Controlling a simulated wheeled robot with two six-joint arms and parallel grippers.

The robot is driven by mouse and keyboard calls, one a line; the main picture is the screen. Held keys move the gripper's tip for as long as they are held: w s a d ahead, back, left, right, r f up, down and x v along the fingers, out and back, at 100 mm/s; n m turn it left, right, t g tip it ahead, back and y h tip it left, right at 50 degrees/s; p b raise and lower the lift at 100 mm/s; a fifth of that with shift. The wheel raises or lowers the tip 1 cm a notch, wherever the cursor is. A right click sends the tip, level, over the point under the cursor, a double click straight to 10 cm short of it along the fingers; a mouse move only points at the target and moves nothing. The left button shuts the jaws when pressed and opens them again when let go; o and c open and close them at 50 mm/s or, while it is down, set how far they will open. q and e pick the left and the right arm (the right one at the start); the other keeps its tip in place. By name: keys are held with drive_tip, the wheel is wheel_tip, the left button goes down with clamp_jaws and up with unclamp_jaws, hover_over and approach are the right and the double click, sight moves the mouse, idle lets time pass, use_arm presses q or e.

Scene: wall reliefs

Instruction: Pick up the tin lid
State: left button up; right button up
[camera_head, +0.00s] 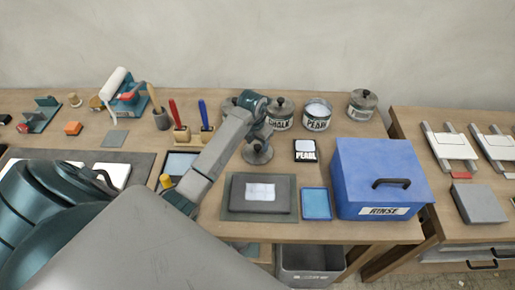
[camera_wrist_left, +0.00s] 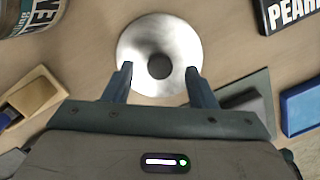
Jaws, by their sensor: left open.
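The tin lid (camera_head: 257,154) is a round grey metal disc with a dark knob in its middle. It lies on the wooden table in front of the tins. In the left wrist view the lid (camera_wrist_left: 160,27) is seen from above, with its knob (camera_wrist_left: 159,66) between my fingers. My left gripper (camera_wrist_left: 160,74) is open over the near part of the lid, one finger on each side of the knob. I cannot tell whether the fingers touch the lid. The PEARL tin (camera_head: 316,119) looks open, with pale contents. My right gripper is not in view.
A lidded CHALK tin (camera_head: 280,118) and another lidded tin (camera_head: 363,104) stand at the back. A PEARL card (camera_head: 305,151), a blue RINSE box (camera_head: 380,180), a blue tray (camera_head: 316,204) and a dark grey block (camera_head: 240,196) are nearby. Brushes (camera_head: 203,115) stand to the left.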

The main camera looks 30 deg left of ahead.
use_arm(q)
drive_tip(key=shift+w+f, duration=0.15)
drive_tip(key=shift+f, duration=0.55)
drive_tip(key=c, duration=1.1)
drive_tip(key=shift+o, duration=0.2)
drive_tip(key=shift+a+r, duration=0.1)
